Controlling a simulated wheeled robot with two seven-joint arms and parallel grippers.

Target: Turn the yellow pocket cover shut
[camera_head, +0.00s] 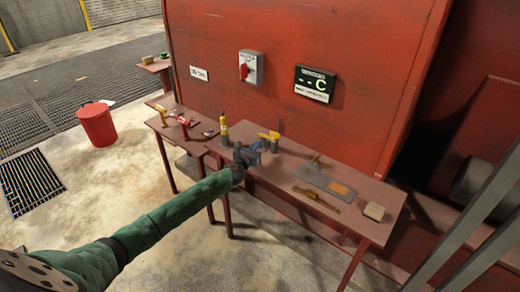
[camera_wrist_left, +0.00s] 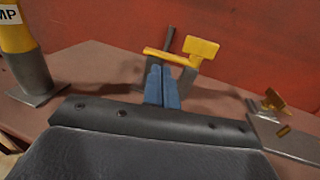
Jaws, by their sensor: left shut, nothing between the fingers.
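A yellow cover (camera_wrist_left: 203,48) with a yellow bar stands on a dark grey upright holder on the bench, and it also shows in the head view (camera_head: 270,134). My left gripper (camera_wrist_left: 162,86) is shut and empty, its blue fingertips together just in front of the yellow bar. In the head view my left gripper (camera_head: 248,154) is close beside the holder. I cannot tell whether the fingertips touch the bar, and they hide part of the holder. My right gripper is not in view.
A yellow bottle-like post (camera_wrist_left: 18,58) on a grey foot stands left of the gripper. A grey plate (camera_head: 325,181) with a small yellow piece lies to the right. A brown tool (camera_head: 316,199) and a beige block (camera_head: 374,211) lie farther right. The red wall rises behind.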

